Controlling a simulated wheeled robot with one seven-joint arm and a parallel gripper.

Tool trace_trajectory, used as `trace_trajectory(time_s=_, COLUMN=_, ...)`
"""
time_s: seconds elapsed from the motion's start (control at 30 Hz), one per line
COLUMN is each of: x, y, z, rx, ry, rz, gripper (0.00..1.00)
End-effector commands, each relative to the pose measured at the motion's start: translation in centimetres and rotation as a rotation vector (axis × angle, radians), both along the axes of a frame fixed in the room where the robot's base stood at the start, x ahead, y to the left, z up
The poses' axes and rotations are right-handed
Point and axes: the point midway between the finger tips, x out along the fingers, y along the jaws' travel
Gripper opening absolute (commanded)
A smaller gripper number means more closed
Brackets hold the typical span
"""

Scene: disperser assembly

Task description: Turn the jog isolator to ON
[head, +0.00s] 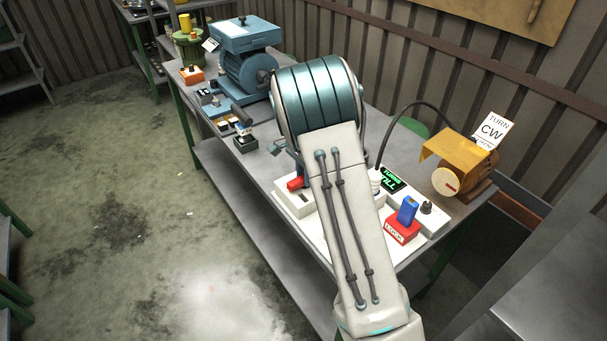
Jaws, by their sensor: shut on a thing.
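A pale box with a red rotary handle (295,184) stands on the bench, left of my forearm; it looks like the jog isolator (288,200). I cannot read its ON or OFF marks, and my arm covers its right side. My gripper (297,174) reaches down at the red handle and is mostly hidden behind my arm. It is shut on the handle; the fingertips are hard to make out.
A display with green letters (392,180), a red block with a blue part (403,229) and a yellow-hooded motor (459,160) with a "TURN CW" card (493,131) stand to the right.

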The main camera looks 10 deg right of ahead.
Motion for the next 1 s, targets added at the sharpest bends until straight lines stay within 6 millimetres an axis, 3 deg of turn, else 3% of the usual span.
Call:
trace_trajectory(time_s=0.6, x=0.08, y=-0.08, z=0.13, rx=-0.001, ry=-0.004, rz=-0.046, gripper=0.01)
trace_trajectory(time_s=0.63, x=0.08, y=-0.08, z=0.13, rx=-0.001, ry=-0.004, rz=-0.046, gripper=0.26)
trace_trajectory(time_s=0.7, x=0.08, y=-0.08, z=0.12, rx=-0.001, ry=-0.004, rz=-0.045, gripper=0.45)
trace_trajectory(time_s=1.0, x=0.04, y=0.02, z=0.14, rx=-0.001, ry=-0.001, rz=-0.042, gripper=0.45)
